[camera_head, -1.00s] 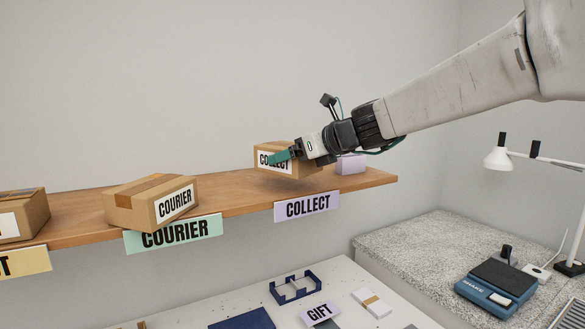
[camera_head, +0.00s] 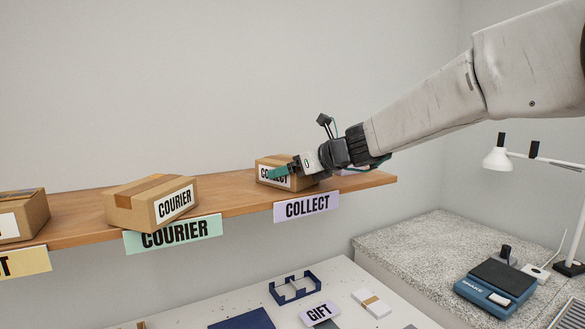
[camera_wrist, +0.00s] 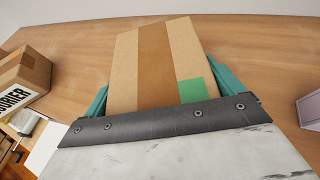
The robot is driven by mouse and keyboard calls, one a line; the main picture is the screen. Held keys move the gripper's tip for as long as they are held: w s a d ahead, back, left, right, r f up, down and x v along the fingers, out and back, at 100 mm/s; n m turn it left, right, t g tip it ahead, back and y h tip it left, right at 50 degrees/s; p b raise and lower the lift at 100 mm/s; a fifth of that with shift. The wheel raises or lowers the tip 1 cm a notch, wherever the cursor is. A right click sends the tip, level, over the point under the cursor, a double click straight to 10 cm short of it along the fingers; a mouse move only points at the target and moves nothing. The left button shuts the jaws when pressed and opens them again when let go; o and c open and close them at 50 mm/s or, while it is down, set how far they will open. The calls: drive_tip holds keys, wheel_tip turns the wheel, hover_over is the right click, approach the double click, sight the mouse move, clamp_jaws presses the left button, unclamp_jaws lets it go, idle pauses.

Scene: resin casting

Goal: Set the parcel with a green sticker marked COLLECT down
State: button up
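The brown COLLECT parcel (camera_head: 264,170) is at the right part of the wooden shelf (camera_head: 235,194), above the lilac COLLECT sign (camera_head: 307,206). It looks upright and appears to rest on the board, though its underside contact is hard to see. In the wrist view the parcel (camera_wrist: 124,80) shows a tape band and a green sticker (camera_wrist: 193,90) on top. My gripper (camera_head: 284,171) has its teal fingers on two opposite sides of the parcel, closed against it; one finger covers part of the printed label.
A COURIER parcel (camera_head: 150,204) stands to the left above a green COURIER sign (camera_head: 173,233), with another parcel (camera_head: 22,215) farther left. A lilac box (camera_wrist: 309,110) stands to the right on the shelf. Bare board lies between the COURIER and COLLECT parcels.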

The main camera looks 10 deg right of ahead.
drive_tip(key=shift+r, duration=0.25)
drive_tip(key=v, duration=1.2)
drive_tip(key=s+d+f+n+g+h, duration=0.1)
drive_tip(key=s+f+n+g, duration=0.15)
drive_tip(key=s+n, duration=0.35)
drive_tip(key=s+f+n+g+h, duration=0.15)
drive_tip(key=s+f+n, duration=0.25)
drive_tip(key=s, duration=0.4)
drive_tip(key=s+d+f+n+g+h, duration=0.1)
drive_tip(key=s+f+n, duration=0.3)
drive_tip(key=s+n, duration=0.25)
drive_tip(key=s+d+f+n+g+h, duration=0.1)
drive_tip(key=s+d+f+n+h, duration=0.1)
drive_tip(key=s, duration=0.3)
drive_tip(key=s+d+f+n+g+h, duration=0.1)
drive_tip(key=s+d+f+n+h, duration=0.1)
drive_tip(key=s+d+f+n, duration=0.1)
drive_tip(key=s+d+f+n+g+h, duration=0.1)
drive_tip(key=s+d+f+n+h, duration=0.1)
drive_tip(key=s, duration=0.5)
drive_tip(key=shift+s+d+f+n, duration=0.1)
drive_tip(key=shift+d+f+n, duration=0.4)
drive_tip(key=shift+n, duration=0.4)
drive_tip(key=shift+s+d+f+n, duration=0.1)
drive_tip(key=shift+d+f+n, duration=0.3)
drive_tip(key=shift+n, duration=0.45)
